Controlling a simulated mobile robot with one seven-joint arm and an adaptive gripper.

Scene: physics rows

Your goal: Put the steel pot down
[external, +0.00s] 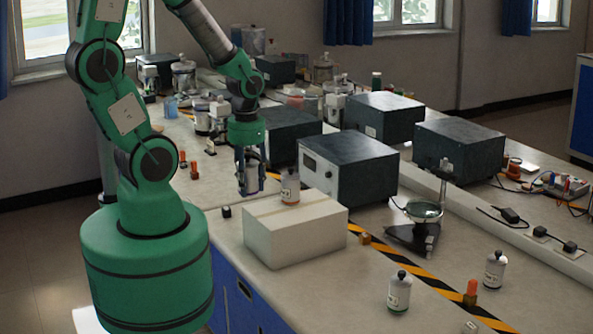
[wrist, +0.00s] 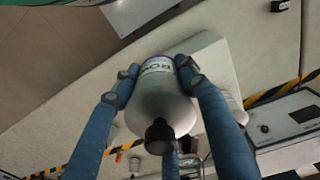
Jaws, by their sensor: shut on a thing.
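The steel pot (wrist: 160,98) is a grey, bottle-shaped container with a label and a black knob. In the wrist view it sits between the blue fingers of my gripper (wrist: 158,78), which is shut on its sides. In the external view my gripper (external: 249,182) points down over the bench, just left of the white box. The pot there is mostly covered by the fingers. I cannot tell whether its base touches the bench.
The white box (external: 295,232) stands close to the right, with a labelled bottle (external: 290,186) on top. A small dark block (external: 226,211) lies near the front edge. A grey instrument (external: 348,168) stands behind. Bare bench (external: 205,185) shows left of my gripper.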

